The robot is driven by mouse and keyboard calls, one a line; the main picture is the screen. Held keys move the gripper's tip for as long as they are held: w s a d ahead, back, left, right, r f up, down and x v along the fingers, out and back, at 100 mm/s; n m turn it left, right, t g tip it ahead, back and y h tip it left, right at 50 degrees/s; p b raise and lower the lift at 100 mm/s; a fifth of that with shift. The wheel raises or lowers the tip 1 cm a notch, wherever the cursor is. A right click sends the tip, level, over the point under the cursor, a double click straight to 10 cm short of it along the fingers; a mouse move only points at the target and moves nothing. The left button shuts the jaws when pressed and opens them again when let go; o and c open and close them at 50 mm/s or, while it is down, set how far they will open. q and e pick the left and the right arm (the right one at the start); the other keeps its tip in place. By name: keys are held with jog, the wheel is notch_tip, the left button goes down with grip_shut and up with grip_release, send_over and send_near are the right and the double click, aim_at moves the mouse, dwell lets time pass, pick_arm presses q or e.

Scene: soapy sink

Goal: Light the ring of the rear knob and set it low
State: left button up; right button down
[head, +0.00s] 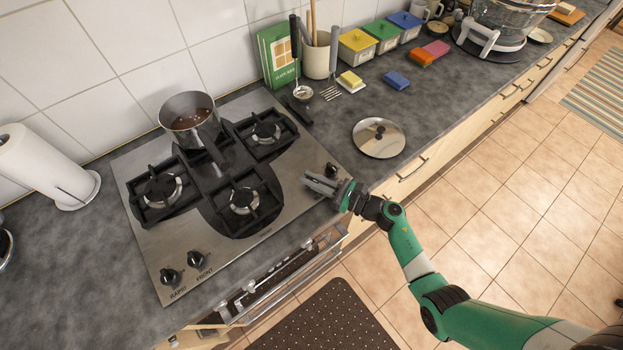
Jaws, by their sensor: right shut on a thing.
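The steel hob (170,262) has several black burners and a row of knobs along its front edge. My right gripper (318,184) is at the right end of that row, low over the steel. It is shut on a knob that its fingers mostly hide; I cannot read that knob's label. Another dark knob (331,170) shows just beyond the fingers. The knobs at the left end are marked RAPID (169,276) and FRONT (195,258). I see no flame on the back right burner (265,132). My left gripper is out of view.
A pot (189,113) of brown liquid stands on the back left of the hob, its handle pointing forward. A lid (379,138) lies on the counter to the right.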

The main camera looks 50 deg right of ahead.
jog(key=n+y+b, duration=0.1)
jog(key=g+y+b, duration=0.1)
jog(key=shift+d+f+n+y, duration=0.1)
jog(key=shift+f+n+y, duration=0.1)
jog(key=shift+n+y, duration=0.15)
jog(key=shift+r+n+g+y+b, duration=0.15)
jog(key=shift+n+g+y+b, duration=0.25)
jog(key=shift+n+y+b, duration=0.2)
jog(key=c, duration=0.9)
grip_release()
jog(key=v, duration=1)
jog(key=shift+s+d+b, duration=0.15)
jog(key=shift+b, duration=0.2)
jog(key=shift+s+d, duration=0.2)
jog(key=shift+s, duration=0.3)
